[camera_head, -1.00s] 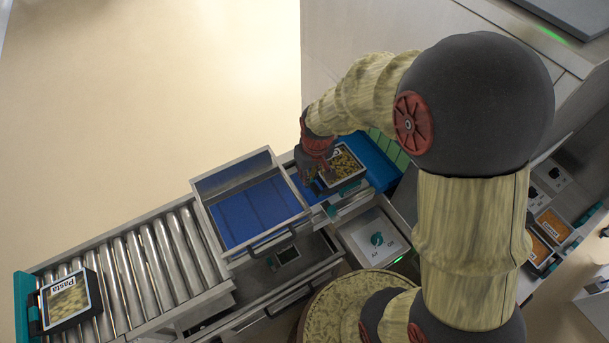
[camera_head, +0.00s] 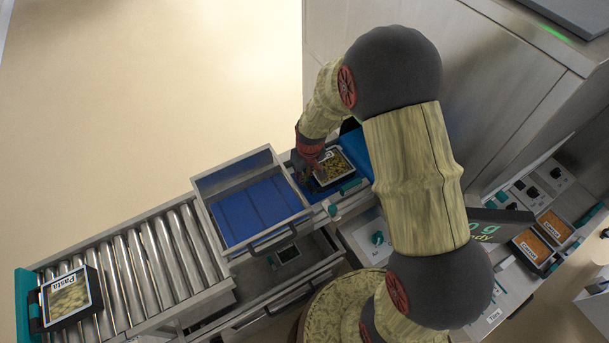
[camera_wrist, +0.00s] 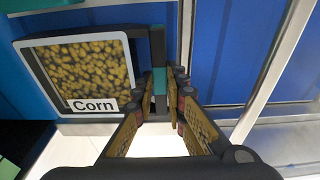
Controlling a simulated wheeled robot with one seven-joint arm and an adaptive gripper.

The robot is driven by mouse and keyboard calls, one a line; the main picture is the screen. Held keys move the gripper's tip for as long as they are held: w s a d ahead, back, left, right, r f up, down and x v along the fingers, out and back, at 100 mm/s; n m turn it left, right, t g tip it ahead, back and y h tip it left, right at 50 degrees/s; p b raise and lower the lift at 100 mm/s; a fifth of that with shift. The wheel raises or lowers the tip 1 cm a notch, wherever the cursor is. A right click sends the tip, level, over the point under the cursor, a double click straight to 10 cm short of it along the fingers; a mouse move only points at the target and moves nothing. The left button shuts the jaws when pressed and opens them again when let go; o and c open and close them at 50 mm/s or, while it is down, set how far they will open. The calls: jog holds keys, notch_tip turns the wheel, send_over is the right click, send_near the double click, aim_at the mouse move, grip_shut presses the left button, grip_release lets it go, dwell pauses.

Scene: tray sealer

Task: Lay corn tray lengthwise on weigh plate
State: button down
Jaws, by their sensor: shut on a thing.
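The corn tray (camera_head: 334,166) is a black-rimmed tray with yellowish contents, over the blue surface right of the guarded blue bay. In the wrist view, the corn tray (camera_wrist: 85,72) fills the left side, with its "Corn" label readable. My gripper (camera_head: 316,172) is at the tray's left side. In the wrist view, my gripper (camera_wrist: 163,98) is shut on the tray's dark and teal end grip. I cannot tell whether the tray touches the surface below. I cannot make out the weigh plate; a scale display (camera_head: 484,228) shows partly behind my arm.
A pasta tray (camera_head: 70,298) sits at the left end of the roller conveyor (camera_head: 150,255). The metal-framed blue bay (camera_head: 250,210) stands beside my gripper. Two orange-filled trays (camera_head: 530,246) lie at the right near control knobs. A tall metal cabinet (camera_head: 480,90) stands behind my arm.

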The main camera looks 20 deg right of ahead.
jog(key=c, duration=2.2)
grip_release()
jog(key=shift+f, duration=0.15)
jog(key=shift+c, duration=0.2)
jog(key=o, duration=0.4)
